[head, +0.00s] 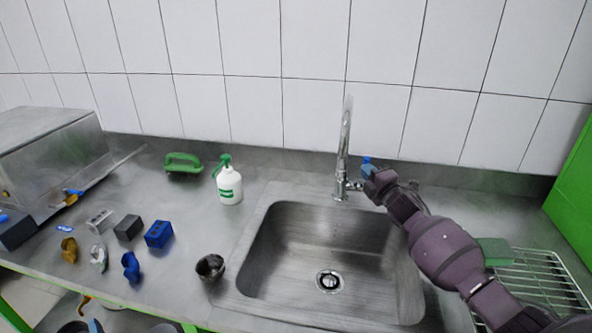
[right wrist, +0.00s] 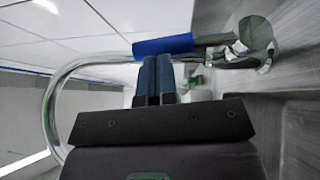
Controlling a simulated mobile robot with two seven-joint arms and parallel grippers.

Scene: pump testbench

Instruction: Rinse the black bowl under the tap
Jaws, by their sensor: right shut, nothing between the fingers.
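The black bowl (head: 210,267) stands on the steel counter left of the sink, with its opening facing up. The tap (head: 344,150) rises behind the sink basin (head: 330,245); a blue handle (head: 367,163) sits at its right side. My right gripper (head: 372,176) is at the handle, shut with nothing between its fingers. In the right wrist view the two shut fingers (right wrist: 157,78) point at the blue handle (right wrist: 163,46), and the curved spout (right wrist: 50,110) shows at the left. No water stream shows from the spout. My left gripper is not in view.
Blue and dark blocks (head: 159,234) and small parts lie left of the bowl. A wire rack (head: 540,275) with a green sponge (head: 494,251) is at the right. The basin is empty.

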